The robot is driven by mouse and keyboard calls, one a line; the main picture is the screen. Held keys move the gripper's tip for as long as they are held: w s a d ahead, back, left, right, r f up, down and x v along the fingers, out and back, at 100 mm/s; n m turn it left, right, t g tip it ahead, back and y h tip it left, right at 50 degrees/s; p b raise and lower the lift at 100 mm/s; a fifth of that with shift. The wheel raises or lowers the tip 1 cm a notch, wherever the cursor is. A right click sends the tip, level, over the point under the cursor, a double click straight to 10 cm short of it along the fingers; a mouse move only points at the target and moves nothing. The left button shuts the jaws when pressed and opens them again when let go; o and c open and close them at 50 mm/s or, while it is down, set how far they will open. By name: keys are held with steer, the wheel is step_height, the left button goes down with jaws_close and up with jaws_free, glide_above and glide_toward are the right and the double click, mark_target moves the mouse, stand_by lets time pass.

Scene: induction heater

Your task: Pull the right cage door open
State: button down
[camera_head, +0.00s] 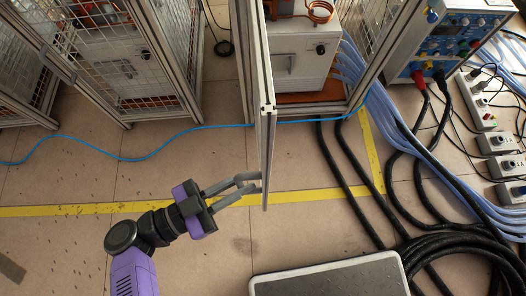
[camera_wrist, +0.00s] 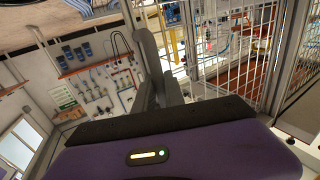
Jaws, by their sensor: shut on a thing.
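The right cage door (camera_head: 266,150) stands swung out from the right cage, seen nearly edge-on in the head view. Its near end reaches past the yellow floor line. My gripper (camera_head: 252,183) is at the left face of the door, close to its near end, and is shut on it. The exact part between the fingertips is too small to tell. In the wrist view the dark fingers of my gripper (camera_wrist: 162,85) point away from the purple wrist. Behind the door's line, the right cage opening shows a white cabinet (camera_head: 297,58).
A left cage (camera_head: 120,65) with mesh sides stands at the back left. A blue cable (camera_head: 130,158) crosses the floor. Black hoses (camera_head: 450,245) coil at the right, near a grey-topped box (camera_head: 330,280). The floor left of the door is mostly clear.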

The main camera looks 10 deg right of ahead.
steer(key=shift+w+a+b, duration=0.35)
steer(key=shift+w+a, duration=0.05)
steer(key=shift+a, duration=0.45)
steer(key=c, duration=1.4)
jaws_free()
steer(key=shift+s, duration=0.1)
steer(key=v, duration=0.7)
steer(key=shift+a, duration=0.4)
steer(key=shift+s, duration=0.1)
